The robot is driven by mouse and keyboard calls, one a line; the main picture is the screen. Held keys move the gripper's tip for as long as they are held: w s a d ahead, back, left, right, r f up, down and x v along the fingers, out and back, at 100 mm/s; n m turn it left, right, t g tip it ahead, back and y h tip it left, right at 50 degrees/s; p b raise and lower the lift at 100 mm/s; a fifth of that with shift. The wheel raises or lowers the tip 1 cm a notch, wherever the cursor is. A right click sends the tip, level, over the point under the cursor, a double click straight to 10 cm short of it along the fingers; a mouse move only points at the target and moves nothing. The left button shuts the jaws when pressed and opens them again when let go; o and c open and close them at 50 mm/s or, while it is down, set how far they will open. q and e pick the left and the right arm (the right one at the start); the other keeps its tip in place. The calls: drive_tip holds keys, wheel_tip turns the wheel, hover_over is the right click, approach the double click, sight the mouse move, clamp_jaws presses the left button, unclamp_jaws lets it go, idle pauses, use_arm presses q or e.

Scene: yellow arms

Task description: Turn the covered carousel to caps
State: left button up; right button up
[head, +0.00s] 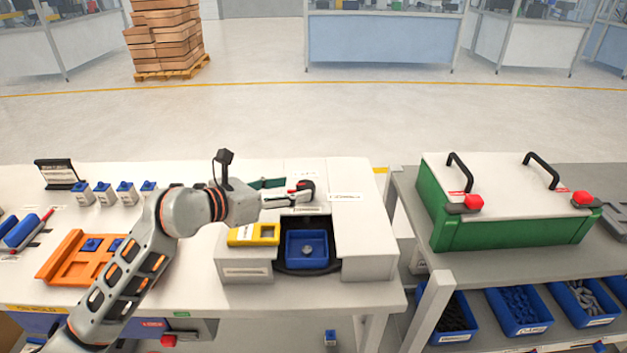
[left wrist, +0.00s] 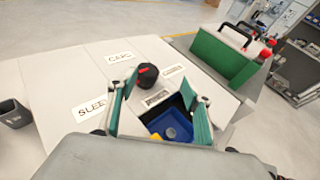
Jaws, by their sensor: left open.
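The covered carousel is a white housing (head: 365,235) with a black knob (head: 306,190) on top. The knob (left wrist: 147,76) bears a red mark on its left part; I cannot tell exactly where it points. In the left wrist view a CAPS label (left wrist: 118,57) lies beyond the knob and a SLEEVES label (left wrist: 92,108) to its left. The front opening shows a blue bin (head: 290,260) with a grey round part in it. My left gripper (head: 285,193) is open and empty just left of the knob; its green-padded fingers (left wrist: 158,100) are spread. My right gripper is out of view.
A yellow device (head: 253,234) sits on the housing's left front. An orange tray (head: 70,275) and several blue-topped blocks stand left. A green box (head: 510,233) with black handles and red knobs stands on the right bench, above several blue bins.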

sight(304, 185)
use_arm(q)
drive_tip(key=shift+w+a+f+y, duration=0.2)
drive_tip(key=shift+w+f+y, duration=0.05)
drive_tip(key=shift+w, duration=0.15)
drive_tip(key=shift+w+a+f+y, duration=0.2)
drive_tip(key=shift+w+y, duration=0.05)
drive_tip(key=shift+w, duration=0.15)
drive_tip(key=x, duration=0.7)
drive_tip(key=shift+w+d+f, duration=0.1)
drive_tip(key=shift+w+f, duration=0.05)
clamp_jaws()
